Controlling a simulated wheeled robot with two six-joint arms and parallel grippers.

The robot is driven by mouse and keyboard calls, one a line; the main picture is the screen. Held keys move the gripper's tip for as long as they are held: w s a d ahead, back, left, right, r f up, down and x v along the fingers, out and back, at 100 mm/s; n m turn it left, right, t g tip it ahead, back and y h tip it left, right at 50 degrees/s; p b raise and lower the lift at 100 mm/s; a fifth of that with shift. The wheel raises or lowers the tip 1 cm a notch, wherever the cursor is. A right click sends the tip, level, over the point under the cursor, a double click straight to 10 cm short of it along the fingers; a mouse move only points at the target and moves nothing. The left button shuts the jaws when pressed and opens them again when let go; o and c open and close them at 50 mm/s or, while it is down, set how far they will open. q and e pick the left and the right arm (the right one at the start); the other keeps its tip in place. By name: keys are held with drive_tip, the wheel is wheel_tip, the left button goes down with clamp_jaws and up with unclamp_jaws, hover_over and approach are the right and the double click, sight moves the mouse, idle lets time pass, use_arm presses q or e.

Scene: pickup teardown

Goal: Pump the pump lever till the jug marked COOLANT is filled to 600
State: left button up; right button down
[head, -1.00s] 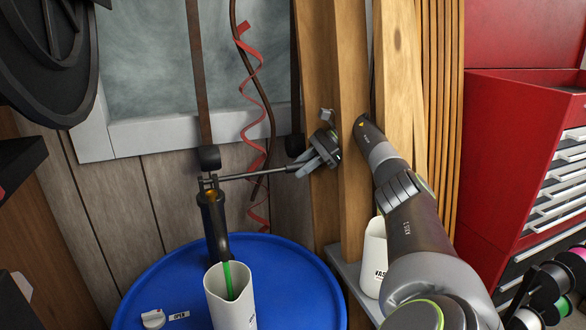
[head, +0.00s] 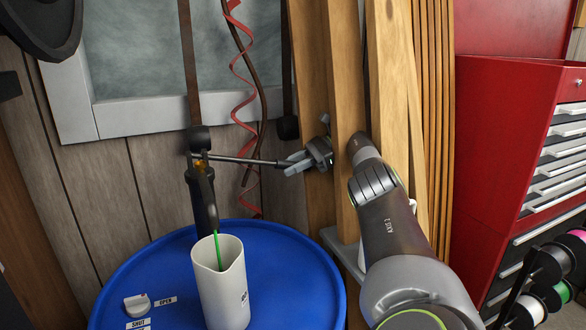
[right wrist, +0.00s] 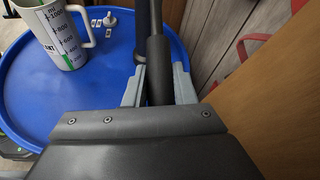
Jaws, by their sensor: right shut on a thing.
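The pump (head: 203,195) stands over the blue drum, with its thin dark lever (head: 240,160) running right and sloping slightly down. My right gripper (head: 288,165) is shut on the lever's outer end; the right wrist view shows both fingers around the dark lever (right wrist: 157,65). The white jug (head: 222,290) stands upright on the drum under the spout, and a green stream (head: 218,250) runs into it. In the right wrist view the jug (right wrist: 50,20) shows a scale with 1000, 800 and 600, and part of a label ending in ANT. I cannot read the liquid level surely. My left gripper is out of view.
The blue drum top (head: 285,275) carries a knob (head: 137,304) with OPEN and SHUT labels. Wooden planks (head: 350,100) stand close behind my right gripper. A red coiled hose (head: 243,95) hangs behind the lever. A red tool chest (head: 510,150) and spools stand at right.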

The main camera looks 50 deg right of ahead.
drive_tip(key=shift+f, duration=0.1)
drive_tip(key=c, duration=1.2)
unclamp_jaws()
drive_tip(key=shift+r, duration=0.35)
wheel_tip(320, 180, up, 8)
drive_tip(key=p, duration=0.3)
drive_tip(key=shift+f, duration=0.25)
drive_tip(key=shift+r+p, duration=0.85)
drive_tip(key=shift+r, duration=0.1)
